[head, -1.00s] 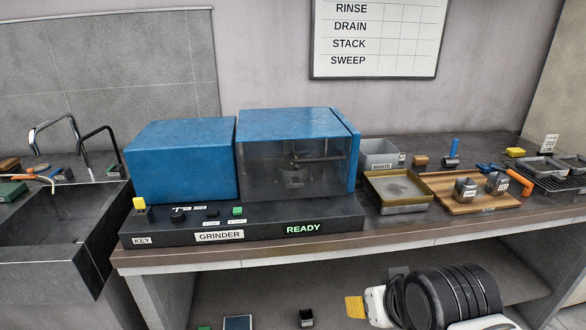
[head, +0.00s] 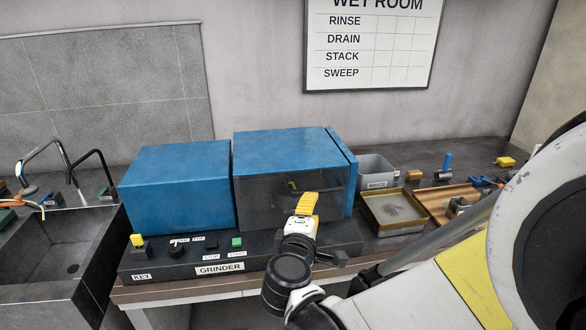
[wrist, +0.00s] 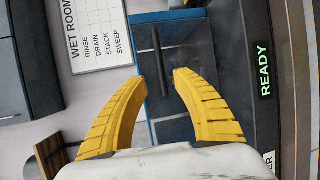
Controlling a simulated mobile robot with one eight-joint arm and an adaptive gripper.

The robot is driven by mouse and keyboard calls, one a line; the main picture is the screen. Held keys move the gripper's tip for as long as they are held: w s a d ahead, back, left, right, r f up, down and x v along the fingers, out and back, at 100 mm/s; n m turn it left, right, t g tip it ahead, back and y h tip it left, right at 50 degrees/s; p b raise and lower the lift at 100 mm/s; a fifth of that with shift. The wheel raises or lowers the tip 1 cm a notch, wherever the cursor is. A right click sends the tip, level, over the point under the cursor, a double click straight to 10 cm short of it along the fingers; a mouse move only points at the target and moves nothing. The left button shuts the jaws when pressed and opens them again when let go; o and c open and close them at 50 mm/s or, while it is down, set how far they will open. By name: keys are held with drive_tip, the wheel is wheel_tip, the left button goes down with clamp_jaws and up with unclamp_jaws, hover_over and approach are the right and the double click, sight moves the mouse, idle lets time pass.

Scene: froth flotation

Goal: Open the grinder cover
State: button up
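The grinder (head: 180,186) is a blue two-part housing on a dark base. Its cover (head: 260,205) is the right part, with a smoky clear front in a blue frame, and it is closed. A dark bar handle (head: 331,187) crosses the cover's front; it also shows in the wrist view (wrist: 156,46). My gripper (head: 306,200), with yellow fingers, is in front of the cover's right half. In the wrist view my gripper (wrist: 161,78) is open and empty, its fingertips spread around the line of the handle. I cannot tell whether it touches the handle.
The base carries a yellow key (head: 137,240), a dark knob and a green button (head: 237,242). The READY display (wrist: 264,70) is lit. A grey waste bin (head: 377,170) and a brass-rimmed tray (head: 370,222) stand right of the grinder. A sink (head: 60,250) is at left.

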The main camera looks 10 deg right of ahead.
sight(318, 192)
drive_tip(key=b+x, duration=0.2)
drive_tip(key=x, duration=0.8)
drive_tip(key=shift+w+d+f, duration=0.1)
drive_tip(key=shift+w+d, duration=0.05)
drive_tip(key=shift+w, duration=0.05)
clamp_jaws()
